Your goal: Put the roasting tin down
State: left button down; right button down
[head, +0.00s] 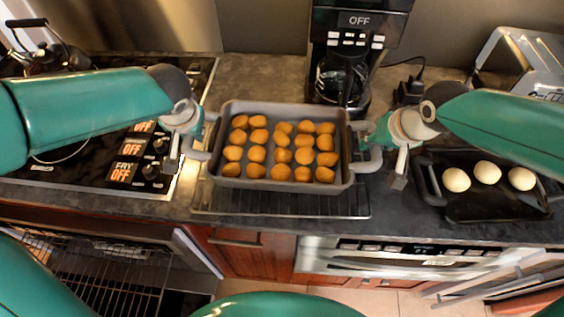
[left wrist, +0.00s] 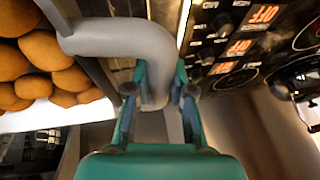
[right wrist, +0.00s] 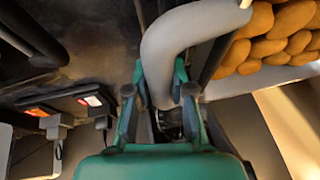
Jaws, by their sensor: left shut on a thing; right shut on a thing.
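The grey roasting tin (head: 281,188) holds several round golden-brown pieces in rows. In the head view it is level, over the wire rack (head: 350,206) on the dark counter; I cannot tell whether it touches the rack. My left gripper (head: 207,137) is shut on the tin's left handle, which also shows between the fingers in the left wrist view (left wrist: 155,85). My right gripper (head: 366,142) is shut on the right handle, which shows in the right wrist view (right wrist: 162,75).
The stove (head: 100,175) with lit OFF displays is on the left. A coffee maker (head: 345,50) stands behind the tin. A dark tray (head: 490,208) with three pale dough balls is on the right. An open oven with a rack (head: 100,270) is at lower left.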

pick_arm(q)
jog(key=shift+w, duration=0.1)
